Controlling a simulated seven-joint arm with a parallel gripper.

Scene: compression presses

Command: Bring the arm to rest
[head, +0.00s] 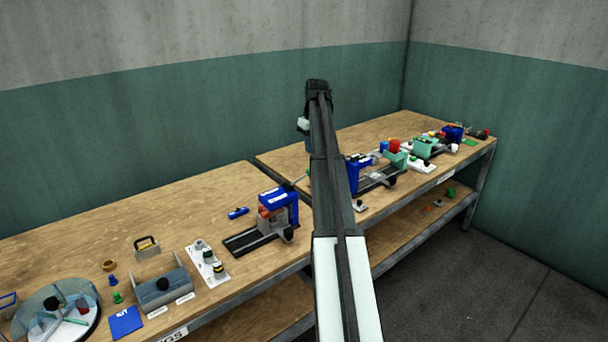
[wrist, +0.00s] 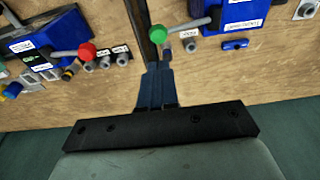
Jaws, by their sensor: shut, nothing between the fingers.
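My arm reaches up through the middle of the head view, stretched out over the worktables. My gripper shows in the wrist view (wrist: 154,72), with its two dark fingers together and nothing held between them. The fingers point toward a wooden tabletop with blue presses on it. A green-knobbed lever (wrist: 158,33) is close by the fingertips in the picture; I cannot tell the gap in depth. In the head view the gripper is mostly hidden by my arm.
A blue press (head: 279,199) stands on the near table (head: 190,200). Another blue press (head: 352,174) stands right of my arm on the far table (head: 345,133). In the wrist view, a red-knobbed lever (wrist: 86,51) stands left. The floor (head: 520,270) at right is clear.

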